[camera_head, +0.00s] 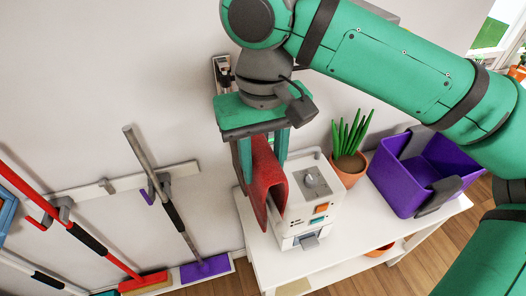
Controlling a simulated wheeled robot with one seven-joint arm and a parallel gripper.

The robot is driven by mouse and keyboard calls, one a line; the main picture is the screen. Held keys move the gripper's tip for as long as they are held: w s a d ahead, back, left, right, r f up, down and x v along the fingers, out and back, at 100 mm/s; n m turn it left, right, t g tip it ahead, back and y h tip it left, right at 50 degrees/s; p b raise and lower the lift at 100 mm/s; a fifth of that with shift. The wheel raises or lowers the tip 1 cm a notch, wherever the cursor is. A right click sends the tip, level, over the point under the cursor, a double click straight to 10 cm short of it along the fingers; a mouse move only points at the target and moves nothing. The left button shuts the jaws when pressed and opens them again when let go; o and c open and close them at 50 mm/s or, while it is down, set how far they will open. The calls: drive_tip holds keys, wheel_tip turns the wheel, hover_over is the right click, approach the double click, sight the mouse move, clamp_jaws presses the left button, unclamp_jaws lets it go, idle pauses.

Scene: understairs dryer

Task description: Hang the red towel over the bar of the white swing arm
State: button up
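The red towel (263,184) is folded over like a saddle, with its two sides hanging down. Its top is between the two fingers of my gripper (262,158), in the middle of the view. One teal finger is on each side of the towel, and both appear to press on it. The towel hangs in front of the left side of a white machine; I cannot tell whether its lower edge touches anything. I cannot pick out the white swing arm or its bar.
The white machine (321,205) stands on a white table (340,252). To its right are a potted plant (349,164) and a purple basket (405,190). A broom rail (97,190) with several long-handled tools is at the left. Wooden floor shows at the bottom.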

sight(263, 152)
drive_tip(key=shift+f, duration=3.45)
drive_tip(key=o, duration=1.4)
drive_tip(key=shift+o, duration=0.2)
wheel_tip(263, 152, up, 11)
drive_tip(key=shift+f, duration=0.1)
drive_tip(key=shift+w, duration=0.1)
